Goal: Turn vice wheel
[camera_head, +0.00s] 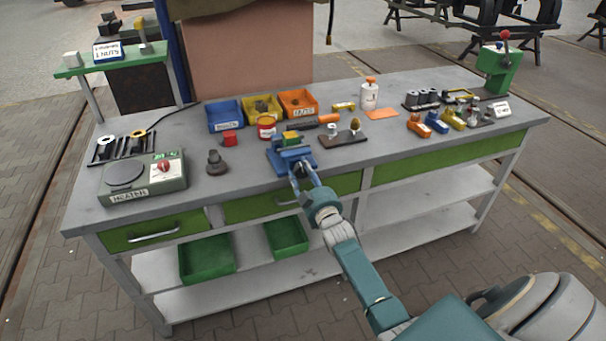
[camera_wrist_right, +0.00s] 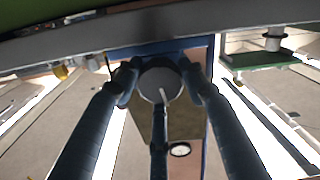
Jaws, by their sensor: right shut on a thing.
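The blue vice (camera_head: 290,153) stands at the front edge of the grey workbench, with a yellow and green piece (camera_head: 291,138) at its top. My right gripper (camera_head: 301,171) reaches the front of the vice from below right. A thin light handle shows on the wheel's face. In the head view the gripper mostly hides the wheel. My left gripper is not in view.
On the workbench (camera_head: 232,180), a heater box (camera_head: 144,178) and a dark round-based part (camera_head: 217,163) stand left of the vice. Blue (camera_head: 225,116), yellow (camera_head: 262,108) and orange (camera_head: 298,103) bins stand behind. Green drawers line the front edge below.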

